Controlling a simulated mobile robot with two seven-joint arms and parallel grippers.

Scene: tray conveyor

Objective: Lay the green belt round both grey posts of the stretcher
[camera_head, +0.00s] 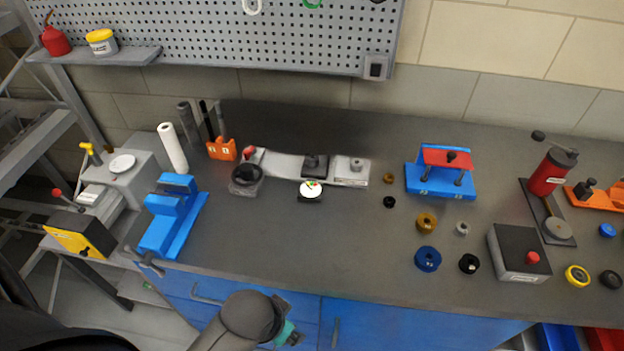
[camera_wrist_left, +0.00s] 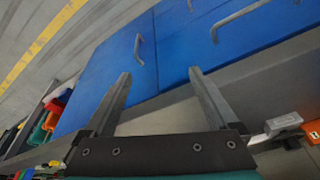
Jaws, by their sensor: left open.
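A green ring (camera_head: 312,2), which looks like the green belt, hangs on the pegboard at the top of the head view, cut off by the picture edge. The stretcher appears to be the light grey plate (camera_head: 288,166) on the bench, with a dark block (camera_head: 316,165) and a grey post (camera_head: 356,164) on it. A second grey post is too small to make out. My left gripper, its hand partly seen at the bottom of the head view, is open and empty in the left wrist view (camera_wrist_left: 160,76), in front of the blue cabinet, far from belt and stretcher. My right gripper is out of view.
A black handwheel (camera_head: 246,178) and a round white dial (camera_head: 311,190) stand at the plate's front. A blue vise-like fixture (camera_head: 172,215) is at the left, a blue and red press (camera_head: 443,172) at the right. A white ring (camera_head: 252,6) hangs on the pegboard. The bench's front middle is clear.

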